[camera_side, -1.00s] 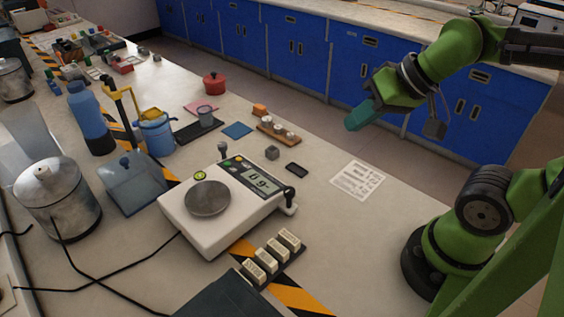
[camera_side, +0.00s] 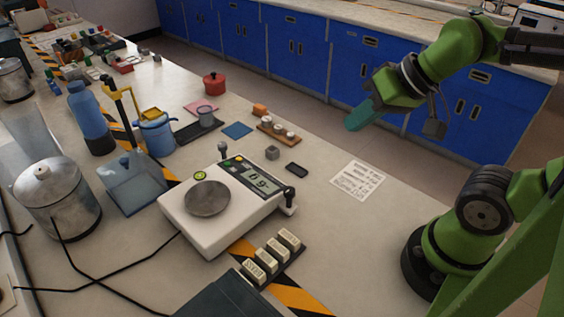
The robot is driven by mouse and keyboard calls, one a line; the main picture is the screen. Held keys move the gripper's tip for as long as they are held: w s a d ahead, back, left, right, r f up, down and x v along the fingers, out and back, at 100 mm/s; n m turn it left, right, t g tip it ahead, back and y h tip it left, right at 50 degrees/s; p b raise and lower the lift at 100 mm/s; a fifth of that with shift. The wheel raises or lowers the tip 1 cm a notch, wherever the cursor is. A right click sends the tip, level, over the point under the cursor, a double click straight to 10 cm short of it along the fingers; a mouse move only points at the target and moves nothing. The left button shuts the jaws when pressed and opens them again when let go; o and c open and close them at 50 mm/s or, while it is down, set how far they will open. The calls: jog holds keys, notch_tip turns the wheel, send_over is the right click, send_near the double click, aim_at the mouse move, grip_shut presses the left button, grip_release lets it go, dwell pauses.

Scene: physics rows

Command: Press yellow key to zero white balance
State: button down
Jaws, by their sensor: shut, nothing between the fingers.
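A white balance (camera_side: 214,239) stands on the bench left of centre, with a round grey metal pan (camera_side: 207,198) that looks empty. Its dark control panel runs along the far right side, with a lit display (camera_side: 261,183) whose reading looks like "0 g" but is too small to be sure. A small yellow key (camera_side: 239,158) shows near the panel's upper left end. My gripper (camera_side: 358,118) is shut and empty, with teal fingertips. It hangs in the air to the upper right of the balance, well apart from the key.
Small labelled white blocks (camera_side: 267,262) stand in a row in front of the balance. A dark knob post (camera_side: 223,149) and a black knob (camera_side: 289,193) rise at the panel's ends. A printed sheet (camera_side: 357,180) lies right of it.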

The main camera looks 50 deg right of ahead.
jog(key=shift+d, duration=0.1)
dwell(0.8)
jog(key=w+d+f+n+g+h, duration=0.1)
jog(key=w+d+f+n+h, duration=0.15)
jog(key=w+f, duration=0.4)
jog(key=w+d+f+n+g+h, duration=0.1)
jog(key=w+d+f+n, duration=0.2)
jog(key=w+f, duration=0.3)
jog(key=w+a+r+n+t+y, duration=0.1)
jog(key=w+a+n+t+y, duration=0.1)
jog(key=w+a+n, duration=0.2)
jog(key=w+a+r+n+t+y, duration=0.1)
jog(key=w+a+n, duration=0.4)
jog(key=w, duration=0.5)
jog(key=shift+w+r+t+y, duration=0.4)
jog(key=shift+r+y, duration=0.25)
jog(key=shift+y, duration=0.4)
